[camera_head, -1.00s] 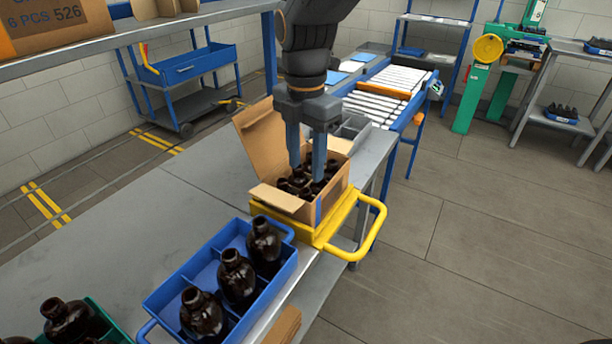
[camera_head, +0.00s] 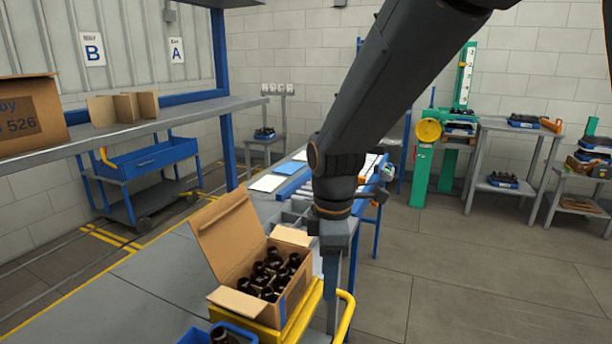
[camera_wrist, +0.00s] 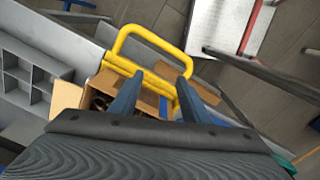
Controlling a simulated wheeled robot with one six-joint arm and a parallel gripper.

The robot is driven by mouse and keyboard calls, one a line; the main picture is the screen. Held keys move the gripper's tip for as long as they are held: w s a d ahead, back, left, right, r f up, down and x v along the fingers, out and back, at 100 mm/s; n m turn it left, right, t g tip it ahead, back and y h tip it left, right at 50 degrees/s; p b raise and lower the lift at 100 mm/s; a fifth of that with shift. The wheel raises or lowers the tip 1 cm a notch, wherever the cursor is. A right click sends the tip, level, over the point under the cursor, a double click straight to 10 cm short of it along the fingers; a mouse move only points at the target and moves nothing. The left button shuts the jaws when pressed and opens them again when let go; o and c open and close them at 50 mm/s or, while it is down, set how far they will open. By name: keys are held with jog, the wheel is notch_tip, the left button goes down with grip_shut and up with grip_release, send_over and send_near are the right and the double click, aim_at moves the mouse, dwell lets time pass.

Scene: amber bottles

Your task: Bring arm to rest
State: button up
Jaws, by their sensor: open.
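My gripper (camera_wrist: 155,97) is open in the wrist view, its two blue-grey fingers apart with nothing between them held. In the head view my gripper (camera_head: 332,285) hangs pointing down at the right side of an open cardboard box (camera_head: 293,297). Its fingers are seen nearly edge-on there. The box holds several dark amber bottles (camera_head: 268,276) and its flaps stand open. The box sits on a yellow tray (camera_head: 246,309) with a yellow handle, which also shows in the wrist view (camera_wrist: 152,30).
The grey bench (camera_head: 150,283) is bare to the left of the box. A blue crate (camera_head: 200,337) with a bottle is at the bottom edge. A shelf (camera_head: 110,135) with cardboard dividers hangs at upper left. Open floor (camera_head: 480,270) lies to the right.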

jog(key=s+d+f+m, duration=0.2)
jog(key=s+d+m, duration=0.2)
jog(key=d+m, duration=0.4)
jog(key=s+d+f+m, duration=0.3)
jog(key=s+d+m, duration=0.2)
jog(key=d+m, duration=0.2)
jog(key=m, duration=0.2)
jog(key=shift+d+f+m, duration=0.25)
jog(key=shift+d+m, duration=0.1)
jog(key=shift+m, duration=0.05)
